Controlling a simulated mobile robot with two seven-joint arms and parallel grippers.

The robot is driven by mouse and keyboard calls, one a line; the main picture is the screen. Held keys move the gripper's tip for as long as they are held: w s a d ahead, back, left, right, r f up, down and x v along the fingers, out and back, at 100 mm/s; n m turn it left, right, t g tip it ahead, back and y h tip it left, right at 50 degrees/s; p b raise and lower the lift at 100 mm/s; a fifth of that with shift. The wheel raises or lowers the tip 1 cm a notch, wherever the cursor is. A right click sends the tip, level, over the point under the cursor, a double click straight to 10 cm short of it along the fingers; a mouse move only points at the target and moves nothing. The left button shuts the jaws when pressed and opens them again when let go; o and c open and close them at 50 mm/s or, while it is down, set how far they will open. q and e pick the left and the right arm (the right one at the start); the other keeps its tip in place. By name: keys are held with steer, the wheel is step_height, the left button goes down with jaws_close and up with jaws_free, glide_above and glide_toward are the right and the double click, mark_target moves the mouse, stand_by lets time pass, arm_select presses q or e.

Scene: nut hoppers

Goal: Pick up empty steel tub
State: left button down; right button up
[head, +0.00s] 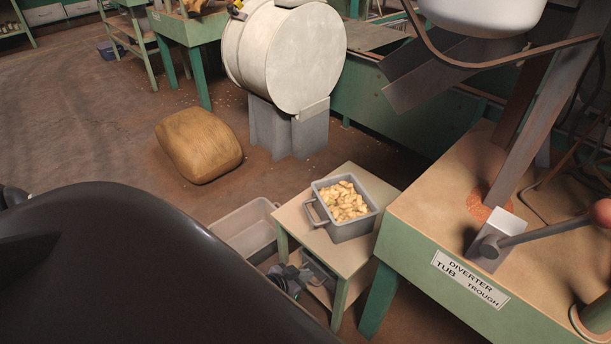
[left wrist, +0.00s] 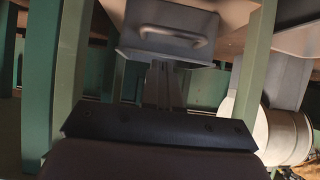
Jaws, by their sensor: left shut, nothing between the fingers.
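A grey steel tub with a handle stands on the lower shelf of the small side table; the table top partly covers this lower tub (head: 319,268) and its inside is mostly hidden. In the left wrist view, which is upside down, the handled side of the lower tub (left wrist: 150,45) is just ahead of the fingers. Another grey tub (head: 347,230), full of nuts, stands on the table top. My right gripper is not in view.
A larger grey bin (head: 262,208) is on the floor left of the small table (head: 300,222). The green diverter bench (head: 420,225) stands close on the right. A brown sack (head: 199,145) and a white drum (head: 300,60) are behind. The table legs flank the shelf.

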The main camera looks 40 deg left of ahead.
arm_select(q)
steer(key=s+p, duration=0.2)
steer(key=s, duration=0.9)
steer(key=shift+s+a, duration=0.15)
steer(key=shift+a, duration=0.3)
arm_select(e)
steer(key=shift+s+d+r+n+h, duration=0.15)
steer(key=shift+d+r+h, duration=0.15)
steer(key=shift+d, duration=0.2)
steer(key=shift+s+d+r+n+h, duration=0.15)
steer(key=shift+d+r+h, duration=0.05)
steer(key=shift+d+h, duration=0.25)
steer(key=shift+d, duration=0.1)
